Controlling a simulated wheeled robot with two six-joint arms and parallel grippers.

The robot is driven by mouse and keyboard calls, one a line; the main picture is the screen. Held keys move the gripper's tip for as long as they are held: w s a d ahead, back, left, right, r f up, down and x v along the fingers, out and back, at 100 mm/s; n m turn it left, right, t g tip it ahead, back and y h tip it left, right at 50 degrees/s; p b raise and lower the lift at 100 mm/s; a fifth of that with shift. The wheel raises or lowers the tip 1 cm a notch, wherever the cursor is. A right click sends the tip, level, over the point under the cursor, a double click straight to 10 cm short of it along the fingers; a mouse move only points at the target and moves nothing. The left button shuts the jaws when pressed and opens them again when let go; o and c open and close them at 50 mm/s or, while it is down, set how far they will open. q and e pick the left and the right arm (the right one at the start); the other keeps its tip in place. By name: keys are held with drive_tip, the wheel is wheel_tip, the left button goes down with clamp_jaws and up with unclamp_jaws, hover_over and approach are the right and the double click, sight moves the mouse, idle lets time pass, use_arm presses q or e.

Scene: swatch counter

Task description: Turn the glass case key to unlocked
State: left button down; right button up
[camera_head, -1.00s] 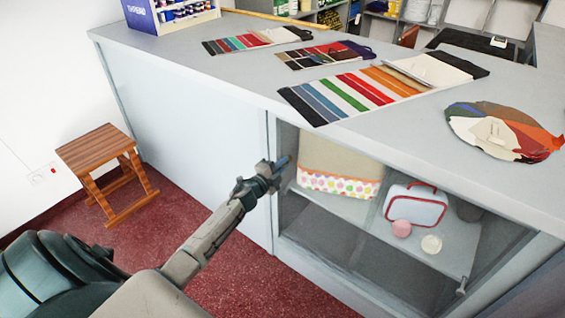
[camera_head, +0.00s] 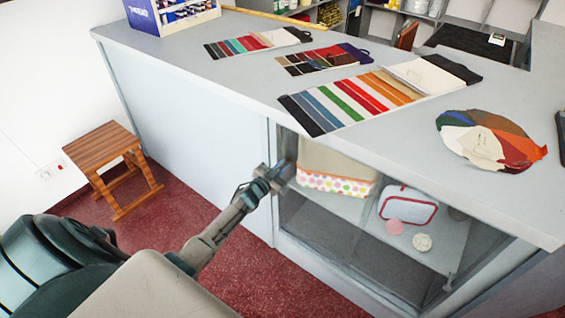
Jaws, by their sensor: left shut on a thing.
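The glass case (camera_head: 345,254) is the glazed front of the grey counter, with shelves behind the glass. My left gripper (camera_head: 283,168) is at the upper left of this glass front, close to the frame. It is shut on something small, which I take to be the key. The key and its lock are hidden by the fingers, so I cannot tell how far the key is turned. A small knob-like fitting (camera_head: 448,284) shows low at the right end of the glass. My right gripper is not in view.
Behind the glass are a dotted fabric bin (camera_head: 335,183), a white case with red trim (camera_head: 408,203) and two small round things. Fabric swatches (camera_head: 355,98) lie on the counter top (camera_head: 240,92). A wooden stool (camera_head: 103,147) stands at left; the red floor beside it is clear.

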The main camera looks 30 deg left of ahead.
use_arm(q)
drive_tip(key=n+p, duration=0.1)
drive_tip(key=n, duration=0.2)
drive_tip(key=shift+r, duration=0.1)
drive_tip(key=shift+n+p, duration=0.45)
drive_tip(key=shift+n, duration=0.25)
drive_tip(key=c, duration=1.6)
unclamp_jaws()
drive_tip(key=s, duration=0.7)
drive_tip(key=s+a, duration=0.1)
drive_tip(key=s, duration=0.3)
drive_tip(key=shift+b, duration=0.35)
